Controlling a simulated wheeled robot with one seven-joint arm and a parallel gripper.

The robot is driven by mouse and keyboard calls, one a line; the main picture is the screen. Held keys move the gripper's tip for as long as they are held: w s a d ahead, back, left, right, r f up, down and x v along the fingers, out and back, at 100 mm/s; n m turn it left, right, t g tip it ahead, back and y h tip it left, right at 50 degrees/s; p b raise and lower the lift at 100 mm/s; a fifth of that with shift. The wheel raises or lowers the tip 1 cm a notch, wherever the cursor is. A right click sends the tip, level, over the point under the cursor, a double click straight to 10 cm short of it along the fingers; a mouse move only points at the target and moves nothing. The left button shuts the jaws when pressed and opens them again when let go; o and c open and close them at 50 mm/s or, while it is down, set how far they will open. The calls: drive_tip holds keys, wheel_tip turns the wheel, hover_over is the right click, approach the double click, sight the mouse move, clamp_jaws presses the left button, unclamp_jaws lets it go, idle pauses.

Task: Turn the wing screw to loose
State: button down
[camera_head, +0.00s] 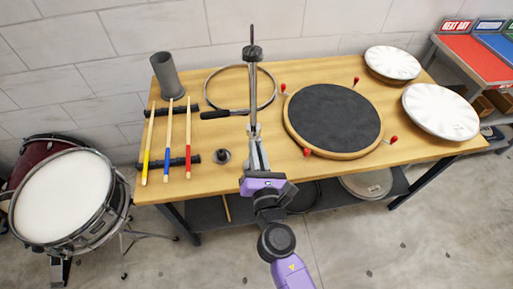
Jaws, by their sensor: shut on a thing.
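A metal stand post (252,92) rises upright near the front middle of the bench, with a black round piece (252,53) near its top and a thin rod above it. My gripper (256,146) reaches up from the front and is shut at the lower part of the post. The wing screw is hidden between the fingers and cannot be made out, nor can its turn angle.
The wooden bench (225,178) holds a round dark pad (335,118) with red-knobbed pegs at right, a hoop (240,90) behind the post, and sticks (168,140) on dark rests at left. A small dark piece (222,157) lies close left of my gripper. White drumheads (440,110) lie at the right.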

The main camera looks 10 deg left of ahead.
drive_tip(key=shift+s+f, duration=0.1)
drive_tip(key=shift+f, duration=0.05)
drive_tip(key=c, duration=1.5)
unclamp_jaws()
drive_tip(key=v, duration=0.7)
drive_tip(key=shift+s+b, duration=0.35)
drive_tip(key=shift+b, duration=0.05)
drive_tip(key=shift+d, duration=0.1)
